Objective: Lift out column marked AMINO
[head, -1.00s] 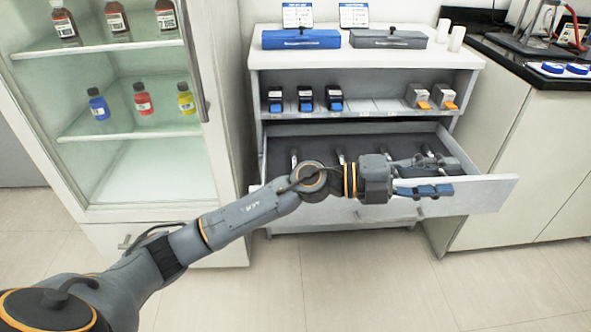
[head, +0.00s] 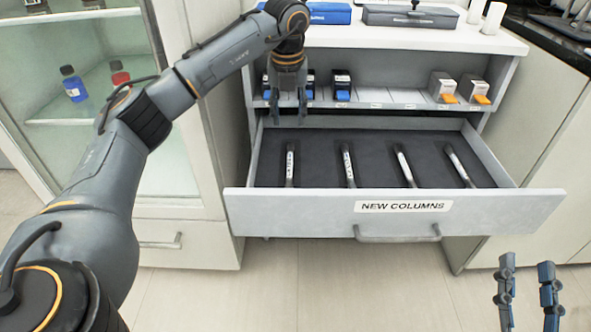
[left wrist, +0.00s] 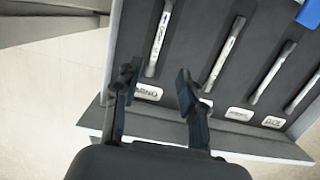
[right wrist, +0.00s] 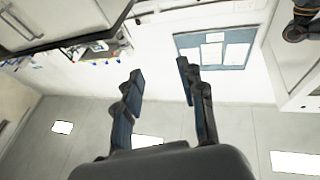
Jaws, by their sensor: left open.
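Several slim white columns with dark ends lie in the open drawer (head: 396,216). The leftmost column (head: 290,164) shows in the left wrist view (left wrist: 160,38), with a white label (left wrist: 148,91) at its near end that seems to read AMINO. In the head view the labels are hidden behind the drawer front. My left gripper (head: 288,106) is open and empty, pointing down above the drawer's back left part. In the left wrist view its fingers spread either side of that label, apart from the column. My right gripper (head: 527,265) is open and empty at the lower right, away from the drawer.
The drawer front carries a NEW COLUMNS sign (head: 402,206) and a handle (head: 397,236). A shelf above holds small boxes (head: 342,86). A blue case and a grey case (head: 410,16) stand on top. A glass-fronted cabinet (head: 181,212) is at the left. The floor in front is clear.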

